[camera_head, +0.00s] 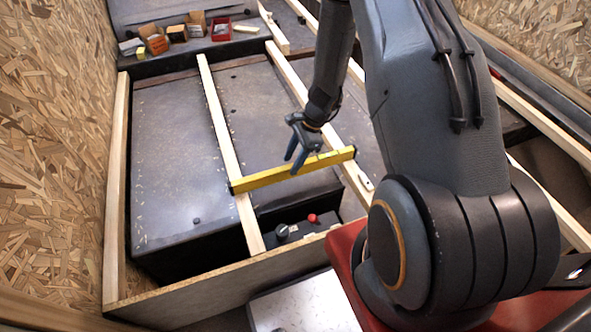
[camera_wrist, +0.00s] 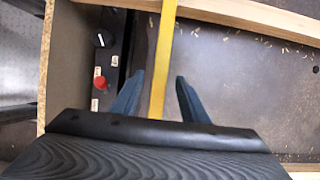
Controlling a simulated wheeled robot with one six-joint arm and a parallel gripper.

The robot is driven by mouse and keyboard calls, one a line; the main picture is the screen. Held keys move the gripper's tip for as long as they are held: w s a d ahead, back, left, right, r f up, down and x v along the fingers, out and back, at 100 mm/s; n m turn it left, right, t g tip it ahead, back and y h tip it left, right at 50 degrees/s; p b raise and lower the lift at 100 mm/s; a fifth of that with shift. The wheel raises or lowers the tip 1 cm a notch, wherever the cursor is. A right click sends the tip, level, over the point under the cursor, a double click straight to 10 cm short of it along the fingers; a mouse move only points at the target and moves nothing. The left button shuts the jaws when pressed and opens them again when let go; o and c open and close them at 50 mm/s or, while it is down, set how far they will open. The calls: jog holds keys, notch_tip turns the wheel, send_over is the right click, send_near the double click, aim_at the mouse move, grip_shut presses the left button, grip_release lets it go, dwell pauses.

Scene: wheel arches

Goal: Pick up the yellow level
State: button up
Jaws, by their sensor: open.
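The yellow level (camera_head: 265,178) lies across two pale wooden battens in the head view, spanning the gap between them. Its left end rests on one batten (camera_head: 222,130) and its right end on the other (camera_head: 342,150). My gripper (camera_head: 296,168) is over the level's middle with its blue fingers pointing down. In the wrist view the level (camera_wrist: 160,80) runs upward as a yellow strip between the two open fingers (camera_wrist: 157,95), with a gap on each side. The gripper is empty. The level's near end in the wrist view is hidden behind the gripper body.
A black box with a red button (camera_head: 312,218) and a dark knob (camera_head: 282,231) sits below the level; the button also shows in the wrist view (camera_wrist: 100,83). Small boxes and a red tray (camera_head: 221,30) stand at the back. A chipboard wall (camera_head: 50,130) rises at left.

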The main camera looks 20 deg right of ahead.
aim_at(289, 167)
jog(key=x, duration=0.4)
jog(key=shift+a+f, duration=0.15)
jog(key=shift+a, duration=0.05)
grip_shut()
